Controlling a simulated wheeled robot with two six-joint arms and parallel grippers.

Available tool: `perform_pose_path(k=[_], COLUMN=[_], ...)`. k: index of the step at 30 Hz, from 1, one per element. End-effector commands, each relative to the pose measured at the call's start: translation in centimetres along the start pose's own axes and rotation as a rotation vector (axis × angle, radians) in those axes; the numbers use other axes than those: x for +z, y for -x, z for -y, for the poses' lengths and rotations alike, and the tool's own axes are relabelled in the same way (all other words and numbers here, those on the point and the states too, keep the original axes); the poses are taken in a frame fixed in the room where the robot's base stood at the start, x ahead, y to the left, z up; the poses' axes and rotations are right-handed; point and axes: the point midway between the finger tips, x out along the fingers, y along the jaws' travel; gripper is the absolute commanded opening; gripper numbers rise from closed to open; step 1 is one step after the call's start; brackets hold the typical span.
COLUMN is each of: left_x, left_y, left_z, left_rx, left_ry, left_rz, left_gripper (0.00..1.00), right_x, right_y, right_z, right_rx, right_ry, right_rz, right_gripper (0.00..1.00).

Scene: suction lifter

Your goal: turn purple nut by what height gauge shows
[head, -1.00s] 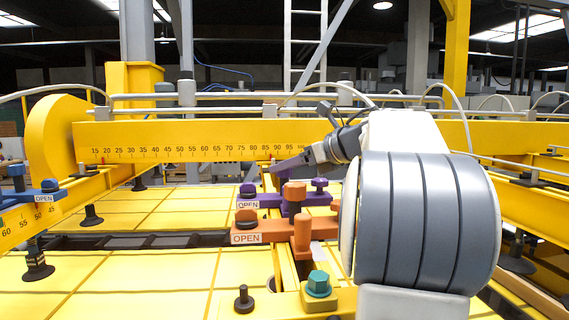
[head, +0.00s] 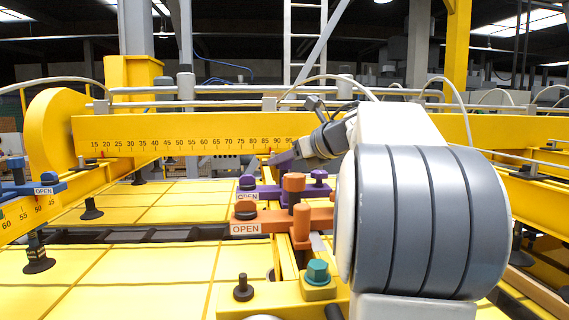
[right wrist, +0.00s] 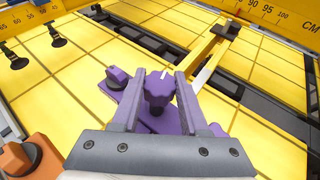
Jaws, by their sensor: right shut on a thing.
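The purple nut (right wrist: 158,92) is a lobed knob with a pale line on its top. It stands on the purple clamp plate (right wrist: 140,115), which also shows in the head view (head: 265,193) beside an OPEN label. My right gripper (right wrist: 165,82) is shut on the purple nut, one finger on each side. In the head view my right gripper (head: 278,160) is seen from the side and its hold on the nut is partly hidden. The height gauge (head: 190,142) is a yellow beam with a number scale across the middle. My left gripper is out of view.
An orange clamp (head: 270,222) with an OPEN label stands nearer than the purple one. A teal nut (head: 317,270) sits on a yellow bracket in front. A blue clamp (head: 35,188) is at the far left. Yellow panels lie below.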

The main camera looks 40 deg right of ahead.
Motion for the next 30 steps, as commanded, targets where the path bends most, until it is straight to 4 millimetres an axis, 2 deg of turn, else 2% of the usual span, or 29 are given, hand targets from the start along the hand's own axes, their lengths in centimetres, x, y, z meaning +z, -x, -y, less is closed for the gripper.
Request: perform_pose_path(k=[2, 9, 22, 23, 24, 25, 30], left_x=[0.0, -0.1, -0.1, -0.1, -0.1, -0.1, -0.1], left_y=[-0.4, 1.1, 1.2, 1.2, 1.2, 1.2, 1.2], left_z=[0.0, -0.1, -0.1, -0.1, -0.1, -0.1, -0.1], left_rx=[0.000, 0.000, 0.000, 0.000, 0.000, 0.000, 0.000], left_ry=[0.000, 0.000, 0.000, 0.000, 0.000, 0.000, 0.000], left_rz=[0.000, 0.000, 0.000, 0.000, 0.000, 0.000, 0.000], left_gripper=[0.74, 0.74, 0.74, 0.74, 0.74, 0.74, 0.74], right_x=[0.0, 0.3, 0.1, 0.1, 0.1, 0.1, 0.1], right_y=[-0.1, 0.1, 0.1, 0.1, 0.1, 0.1, 0.0], right_z=[-0.3, -0.2, 0.0, 0.0, 0.0, 0.0, -0.1], right_rx=[-0.070, -0.227, -0.268, -0.268, -0.268, -0.267, -0.267], right_ry=[-0.026, -0.096, -0.111, -0.111, -0.111, -0.111, -0.111], right_rz=[0.003, 0.001, 0.006, 0.006, 0.006, 0.006, 0.005], right_gripper=[0.00, 0.00, 0.00, 0.48, 0.63, 0.74, 0.74])
